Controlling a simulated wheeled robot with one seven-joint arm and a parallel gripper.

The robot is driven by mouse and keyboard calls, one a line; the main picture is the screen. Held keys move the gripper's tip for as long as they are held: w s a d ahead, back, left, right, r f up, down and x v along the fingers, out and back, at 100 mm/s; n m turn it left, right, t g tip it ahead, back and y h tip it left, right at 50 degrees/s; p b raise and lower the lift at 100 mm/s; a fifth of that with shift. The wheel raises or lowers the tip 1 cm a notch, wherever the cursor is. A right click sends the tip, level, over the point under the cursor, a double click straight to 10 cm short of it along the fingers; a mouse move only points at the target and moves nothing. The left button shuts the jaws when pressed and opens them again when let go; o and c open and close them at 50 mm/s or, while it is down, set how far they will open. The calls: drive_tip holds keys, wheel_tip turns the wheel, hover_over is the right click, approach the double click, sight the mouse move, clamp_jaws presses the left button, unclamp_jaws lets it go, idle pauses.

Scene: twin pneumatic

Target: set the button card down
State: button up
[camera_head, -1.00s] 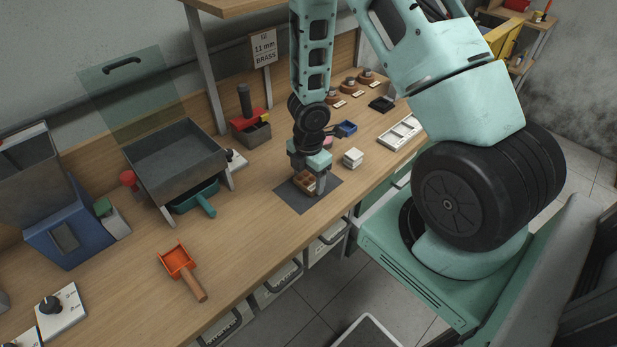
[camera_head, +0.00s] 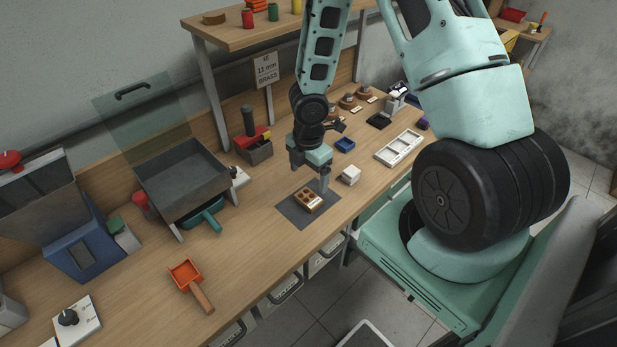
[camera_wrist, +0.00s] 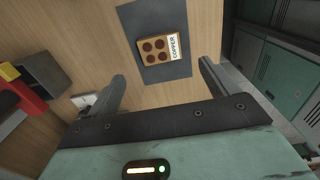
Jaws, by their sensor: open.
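The button card (camera_head: 309,200) is a small brown block with several dark round buttons and a white label. It lies flat on the dark grey mat (camera_head: 290,211) on the workbench. In the wrist view the card (camera_wrist: 155,50) shows the label COPPER, and the mat (camera_wrist: 178,72) lies under it. My gripper (camera_head: 310,185) is open and empty just above and behind the card. In the wrist view its two fingers (camera_wrist: 163,80) stand wide apart, with the card beyond them and apart from both.
A white block stack (camera_head: 350,176) stands right of the mat, with a blue tray (camera_head: 345,145) behind it. A black-and-red fixture (camera_head: 252,147) stands behind left. An orange scoop (camera_head: 188,276) lies at front left. The bench between scoop and mat is clear.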

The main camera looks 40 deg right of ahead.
drive_tip(key=s+a+r+m+h, duration=0.1)
drive_tip(key=a+r+m, duration=0.1)
drive_tip(key=a+r, duration=0.5)
drive_tip(key=s+a+r+m, duration=0.25)
drive_tip(key=a+r, duration=0.25)
drive_tip(key=r, duration=0.3)
drive_tip(key=s+a+r+m+y, duration=0.1)
drive_tip(key=s+a+r+m, duration=0.5)
drive_tip(key=s+a+r, duration=0.4)
drive_tip(key=s+a+p, duration=0.1)
drive_tip(key=s, duration=0.3)
drive_tip(key=shift+s+a+y, duration=0.2)
drive_tip(key=shift+a+y, duration=0.1)
drive_tip(key=shift+a, duration=0.05)
